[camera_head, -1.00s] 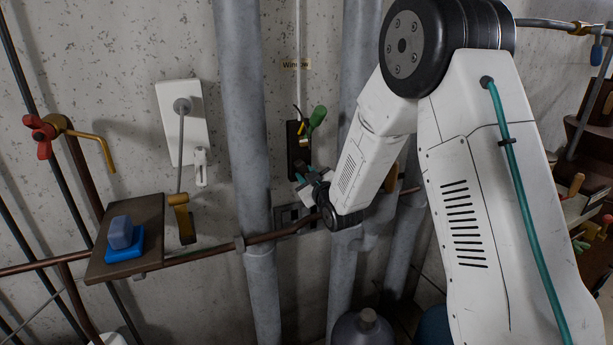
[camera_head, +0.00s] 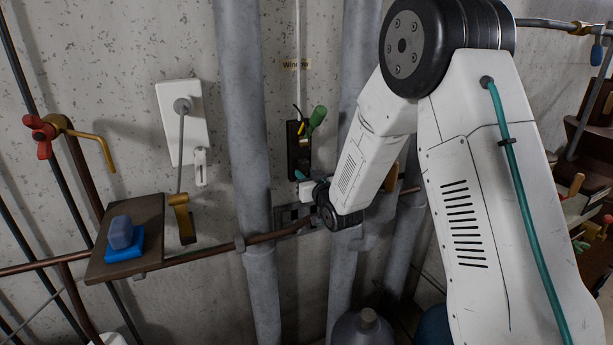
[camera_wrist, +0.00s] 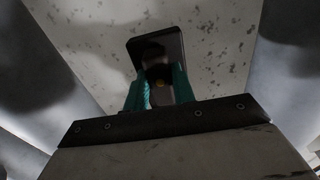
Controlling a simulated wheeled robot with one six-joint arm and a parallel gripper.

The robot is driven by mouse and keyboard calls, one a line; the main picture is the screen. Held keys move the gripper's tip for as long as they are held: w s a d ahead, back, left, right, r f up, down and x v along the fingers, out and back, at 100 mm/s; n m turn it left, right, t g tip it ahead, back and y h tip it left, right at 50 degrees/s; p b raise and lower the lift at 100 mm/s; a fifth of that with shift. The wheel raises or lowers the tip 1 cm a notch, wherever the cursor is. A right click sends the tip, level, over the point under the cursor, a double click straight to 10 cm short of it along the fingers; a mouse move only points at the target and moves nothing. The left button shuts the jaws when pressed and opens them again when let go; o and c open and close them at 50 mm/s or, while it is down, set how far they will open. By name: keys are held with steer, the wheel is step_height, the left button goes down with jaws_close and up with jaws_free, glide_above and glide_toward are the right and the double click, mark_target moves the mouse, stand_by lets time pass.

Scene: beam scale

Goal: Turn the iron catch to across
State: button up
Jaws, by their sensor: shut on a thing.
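My gripper (camera_head: 300,176) is at the plate's lower end. In the wrist view the plate (camera_wrist: 172,42) is straight ahead. There the teal fingers of my gripper (camera_wrist: 160,92) are on either side of a dark piece (camera_wrist: 161,96) with a small yellow spot, which seems to be the iron catch, and are shut on it. Its angle is too dark to tell. In the head view my gripper and wrist hide it.
Grey vertical pipes (camera_head: 245,120) stand on both sides of the plate, close to my arm. A copper pipe (camera_head: 205,253) runs across below. A brown shelf (camera_head: 107,268) with a blue block (camera_head: 120,232) and a red-handled valve (camera_head: 38,135) are at left.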

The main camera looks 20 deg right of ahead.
steer(key=shift+f, duration=0.1)
steer(key=o, duration=1)
steer(key=shift+s, duration=0.15)
steer(key=s, duration=0.5)
steer(key=s+d, duration=0.1)
steer(key=s, duration=0.1)
steer(key=shift+s, duration=0.3)
